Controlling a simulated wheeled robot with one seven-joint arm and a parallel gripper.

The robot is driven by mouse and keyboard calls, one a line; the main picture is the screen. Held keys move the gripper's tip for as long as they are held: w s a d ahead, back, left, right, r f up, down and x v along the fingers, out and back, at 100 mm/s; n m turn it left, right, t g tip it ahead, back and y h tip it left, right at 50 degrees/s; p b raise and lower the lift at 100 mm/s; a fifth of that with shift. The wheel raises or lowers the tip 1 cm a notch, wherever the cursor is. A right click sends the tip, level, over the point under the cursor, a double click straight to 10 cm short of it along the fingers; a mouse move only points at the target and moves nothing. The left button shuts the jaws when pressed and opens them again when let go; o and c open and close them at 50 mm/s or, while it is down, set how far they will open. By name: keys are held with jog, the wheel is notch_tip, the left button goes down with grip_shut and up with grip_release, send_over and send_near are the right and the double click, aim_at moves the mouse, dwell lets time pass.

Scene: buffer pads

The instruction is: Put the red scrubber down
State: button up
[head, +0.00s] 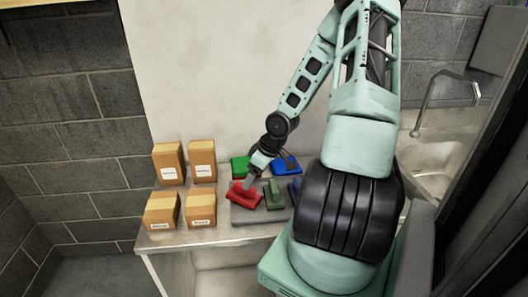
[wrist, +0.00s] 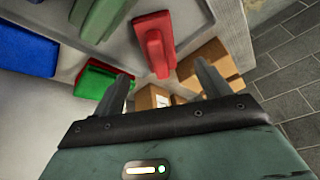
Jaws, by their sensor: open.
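The red scrubber (head: 243,200) rests on a grey tray (head: 246,217) on the table, at the tray's left side. It also shows in the wrist view (wrist: 152,48), with a raised grip along its top. My gripper (head: 248,182) is just above and behind it in the head view. In the wrist view my gripper (wrist: 163,82) is open, its two fingers apart with nothing held between them. The red scrubber lies beyond the fingertips, apart from them as far as I can tell.
A green scrubber (head: 273,195) stands right of the red one, with a blue one (head: 294,189) partly hidden by my arm. Behind are a green pad (head: 240,163) with red at its edge and a blue pad (head: 287,165). Several cardboard boxes (head: 163,211) stand at left.

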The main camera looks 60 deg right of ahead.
jog(key=p+v, duration=0.2)
jog(key=v, duration=0.6)
jog(key=shift+p, duration=0.4)
jog(key=shift+a, duration=0.1)
jog(key=w+a+r+n+g+h, duration=0.1)
jog(key=a+r+n+g, duration=0.15)
jog(key=a, duration=0.85)
jog(key=w+a+r+n+g, duration=0.1)
jog(key=w+a+r+g, duration=0.15)
jog(key=a, duration=0.95)
jog(key=s+a+r+n, duration=0.1)
jog(key=s+a+r, duration=0.3)
jog(key=s+a, duration=0.3)
jog(key=s+a+r+n, duration=0.1)
jog(key=s+a+r, duration=0.3)
jog(key=s+a, duration=0.3)
jog(key=a, duration=0.5)
jog(key=shift+s+a+r+t, duration=0.25)
jog(key=shift+s+t, duration=0.1)
jog(key=shift+t, duration=0.05)
jog(key=shift+n, duration=0.25)
